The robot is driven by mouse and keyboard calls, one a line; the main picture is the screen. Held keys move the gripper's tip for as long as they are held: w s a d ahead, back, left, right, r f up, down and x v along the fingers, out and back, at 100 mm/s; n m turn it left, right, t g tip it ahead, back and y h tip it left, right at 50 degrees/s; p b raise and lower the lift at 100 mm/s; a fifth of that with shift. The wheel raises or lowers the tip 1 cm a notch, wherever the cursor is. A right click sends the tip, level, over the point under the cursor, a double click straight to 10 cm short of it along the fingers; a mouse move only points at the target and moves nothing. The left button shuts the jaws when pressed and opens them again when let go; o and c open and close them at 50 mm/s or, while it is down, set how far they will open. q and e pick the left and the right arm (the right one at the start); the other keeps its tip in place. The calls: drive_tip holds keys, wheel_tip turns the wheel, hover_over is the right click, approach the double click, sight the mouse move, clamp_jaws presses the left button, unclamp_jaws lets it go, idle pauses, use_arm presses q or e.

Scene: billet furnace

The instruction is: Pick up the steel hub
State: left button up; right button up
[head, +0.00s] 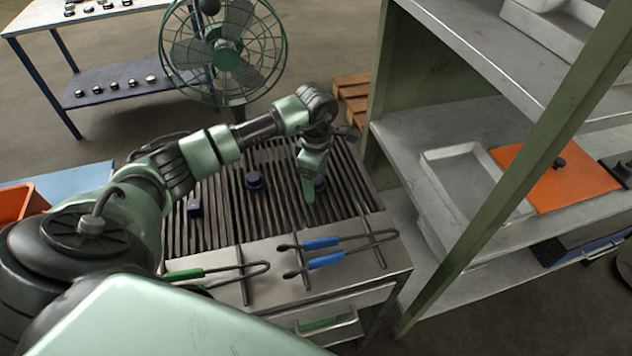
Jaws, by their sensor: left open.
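A dark blue-grey round hub-like piece (255,182) lies on the slatted grate (225,225). A second dark round piece (321,184) lies to its right, partly hidden behind my left gripper (309,190). I cannot tell for sure which one is the steel hub. My left arm reaches over the grate, and its gripper points down just in front of the second piece. The gripper is open, seen nearly edge-on; I see nothing held in it. My right gripper is out of view.
Tongs with blue handles (322,244) and tongs with a green handle (184,275) lie at the bench's front edge. A green fan (224,58) stands behind. A shelf rack (480,215) with a grey tray (430,165) and an orange sheet (590,178) stands right.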

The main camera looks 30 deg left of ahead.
use_arm(q)
clamp_jaws()
drive_tip(key=shift+r, duration=0.1)
drive_tip(key=shift+w, duration=0.1)
